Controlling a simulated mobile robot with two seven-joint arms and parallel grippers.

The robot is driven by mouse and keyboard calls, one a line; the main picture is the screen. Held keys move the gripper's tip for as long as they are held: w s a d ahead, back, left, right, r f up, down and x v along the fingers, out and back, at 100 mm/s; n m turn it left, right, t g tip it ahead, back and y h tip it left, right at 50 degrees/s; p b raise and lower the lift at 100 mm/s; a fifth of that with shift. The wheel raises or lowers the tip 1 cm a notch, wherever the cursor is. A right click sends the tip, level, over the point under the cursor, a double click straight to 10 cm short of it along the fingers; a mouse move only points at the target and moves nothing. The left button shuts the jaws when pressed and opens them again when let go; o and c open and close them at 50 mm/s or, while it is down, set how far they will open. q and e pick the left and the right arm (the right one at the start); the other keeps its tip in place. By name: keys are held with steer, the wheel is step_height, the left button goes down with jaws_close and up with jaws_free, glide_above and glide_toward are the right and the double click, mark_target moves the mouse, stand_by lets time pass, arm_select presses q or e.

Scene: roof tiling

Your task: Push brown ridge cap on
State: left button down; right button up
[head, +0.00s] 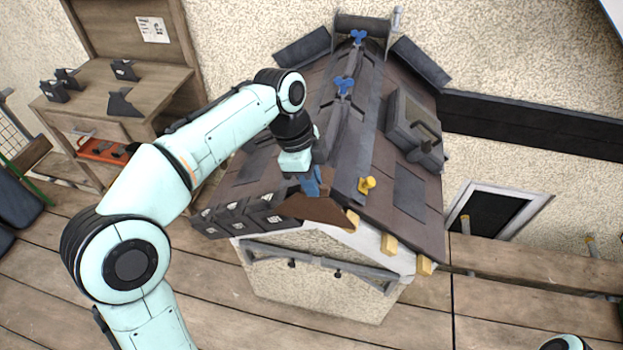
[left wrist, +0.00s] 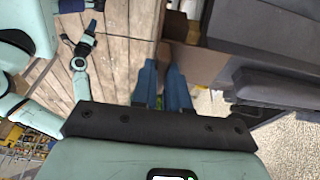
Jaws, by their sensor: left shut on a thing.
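The brown ridge cap (head: 318,209) is at the near gable end of the small model roof (head: 280,150), at the front end of the ridge line. My left gripper (head: 311,182) is over it with its blue fingers pointing down, shut on the cap. In the left wrist view the two blue fingers (left wrist: 162,88) show with brown cap material (left wrist: 192,62) beside and beyond them. The fingers and wrist hide part of the cap, and I cannot tell whether it is fully seated. My right gripper (left wrist: 82,42) shows small in the left wrist view, its jaws unclear.
Blue clamps (head: 345,86) sit along the ridge farther back. A yellow knob (head: 366,185) stands on the right slope near a dormer (head: 412,125). Dark tiles (head: 240,213) line the lower left edge. A wooden bench (head: 150,90) holds dark pieces at the left.

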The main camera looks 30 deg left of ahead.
arm_select(q)
steer(key=shift+w, duration=0.1)
stand_by(0.3)
steer(key=c, duration=1.1)
jaws_free()
steer(key=shift+o, duration=0.2)
arm_select(e)
steer(key=shift+r, duration=0.1)
arm_select(q)
steer(key=shift+r+p, duration=1.4)
steer(key=shift+r, duration=0.65)
steer(key=shift+r+p, duration=0.6)
steer(key=shift+r, duration=0.35)
arm_select(e)
steer(key=w+r, duration=0.4)
steer(key=r, duration=0.1)
steer(key=shift+w+t, duration=0.2)
steer(key=shift+t, duration=0.1)
steer(key=shift+s, duration=0.1)
